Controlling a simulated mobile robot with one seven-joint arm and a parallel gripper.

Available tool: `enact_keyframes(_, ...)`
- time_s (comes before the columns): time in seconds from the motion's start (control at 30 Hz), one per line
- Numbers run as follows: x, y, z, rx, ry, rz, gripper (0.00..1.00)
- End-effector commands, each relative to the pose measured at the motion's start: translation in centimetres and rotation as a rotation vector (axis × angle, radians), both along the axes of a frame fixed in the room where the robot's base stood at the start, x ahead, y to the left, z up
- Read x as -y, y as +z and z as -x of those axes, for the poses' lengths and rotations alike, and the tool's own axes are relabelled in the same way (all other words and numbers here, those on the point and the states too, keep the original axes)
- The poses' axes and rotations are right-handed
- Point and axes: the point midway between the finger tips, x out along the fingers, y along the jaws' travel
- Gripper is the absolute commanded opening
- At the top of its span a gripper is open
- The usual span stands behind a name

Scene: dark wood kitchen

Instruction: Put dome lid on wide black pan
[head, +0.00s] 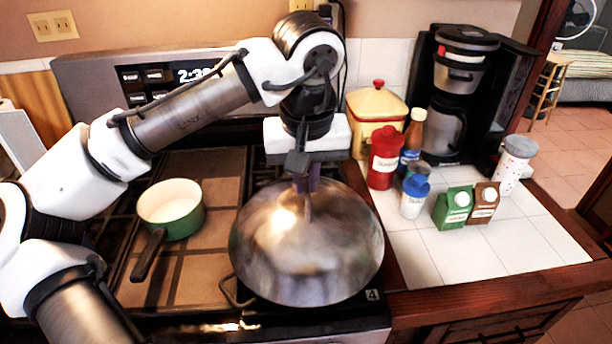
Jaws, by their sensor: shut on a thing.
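The dome lid (320,255) is a wide, shiny metal dome over the front right of the stove. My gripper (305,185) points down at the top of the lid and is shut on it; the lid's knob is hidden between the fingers. A thin loop handle (236,293) sticks out below the lid's left front edge, seemingly from the wide black pan. The rest of the pan is hidden under the lid, so I cannot tell whether the lid rests on its rim or hangs just above it.
A green saucepan (178,222) with a dark handle stands on the left of the stove. On the tiled counter at right are a yellow canister (374,112), a red bottle (384,160), small cartons (454,207) and a coffee maker (462,95). The counter's front is clear.

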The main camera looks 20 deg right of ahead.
Motion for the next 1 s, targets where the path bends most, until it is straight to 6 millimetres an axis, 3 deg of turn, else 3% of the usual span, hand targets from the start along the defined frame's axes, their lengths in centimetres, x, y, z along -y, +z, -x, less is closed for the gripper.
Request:
enact_keyframes(0.43,0.04,-0.75,0.01,0.000,-0.001,0.002,0.00)
enact_keyframes(0.47,0.03,-0.76,0.02,0.000,-0.001,0.001,0.11)
enact_keyframes(0.6,0.02,-0.72,0.01,0.000,-0.001,0.001,0.30)
enact_keyframes(1.0,0.03,0.10,0.03,0.002,-0.001,0.001,0.31)
